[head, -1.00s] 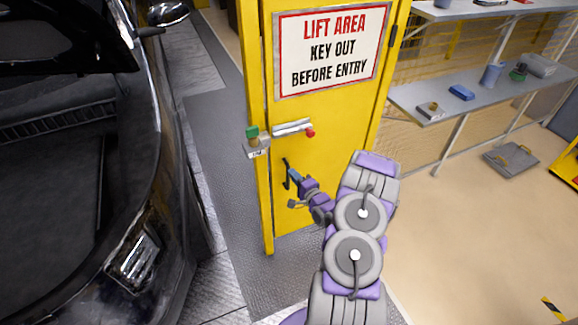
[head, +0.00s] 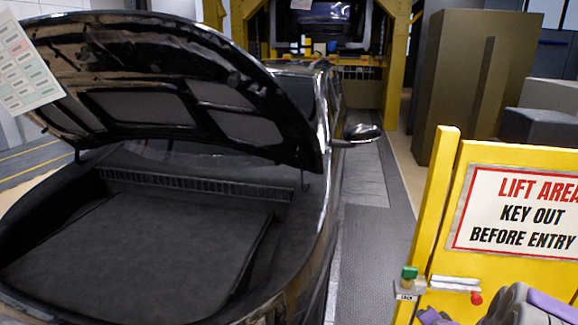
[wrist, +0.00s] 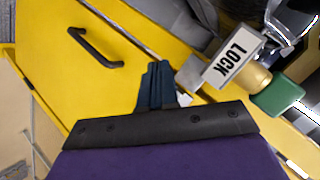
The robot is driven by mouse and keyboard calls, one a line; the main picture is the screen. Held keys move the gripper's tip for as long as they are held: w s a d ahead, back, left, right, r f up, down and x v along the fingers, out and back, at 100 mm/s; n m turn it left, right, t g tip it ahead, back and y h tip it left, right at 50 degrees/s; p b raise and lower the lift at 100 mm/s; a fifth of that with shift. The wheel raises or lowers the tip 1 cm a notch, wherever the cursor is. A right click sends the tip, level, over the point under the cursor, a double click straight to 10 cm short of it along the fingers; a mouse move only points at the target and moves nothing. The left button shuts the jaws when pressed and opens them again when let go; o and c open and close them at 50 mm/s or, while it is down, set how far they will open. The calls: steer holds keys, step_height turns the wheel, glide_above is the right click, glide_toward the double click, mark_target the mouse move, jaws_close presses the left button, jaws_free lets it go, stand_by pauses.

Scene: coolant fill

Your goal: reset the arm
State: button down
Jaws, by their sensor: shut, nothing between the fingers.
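My gripper (wrist: 157,85) is shut and empty in the wrist view, its dark blue fingers held together. Behind the fingertips is the yellow gate (wrist: 50,75), with a black handle (wrist: 95,47) up and to the left. The lock's white LOCK label (wrist: 232,57) is to the right of the fingertips, with a brass cylinder (wrist: 252,78) and a green knob (wrist: 277,93) beside it. In the head view, part of my arm (head: 527,305) shows at the bottom right, in front of the gate; the fingertips cannot be made out there.
The gate's warning sign (head: 520,212) is at the right, above a bolt with a red knob (head: 476,297). A black car with its hood (head: 190,90) raised fills the left. A grey floor strip (head: 375,240) runs clear between car and gate. A brown cabinet (head: 475,75) stands behind.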

steer(key=s+a+r+n+g, duration=0.65)
steer(key=s+a+r, duration=0.55)
steer(key=s+a, duration=0.2)
steer(key=s+a+r+n+g, duration=0.1)
steer(key=s+a, duration=0.3)
steer(key=s, duration=0.5)
steer(key=s+a+r+n+g, duration=0.2)
steer(key=s+a+r+g, duration=0.1)
steer(key=s, duration=0.7)
steer(key=s+a+r+n+g+y, duration=0.1)
steer(key=s+a+r, duration=0.3)
steer(key=s, duration=0.6)
steer(key=shift+a+n+g, duration=0.55)
steer(key=shift+a+g, duration=0.1)
steer(key=shift+g, duration=0.2)
steer(key=shift+a, duration=0.25)
steer(key=shift+d, duration=0.15)
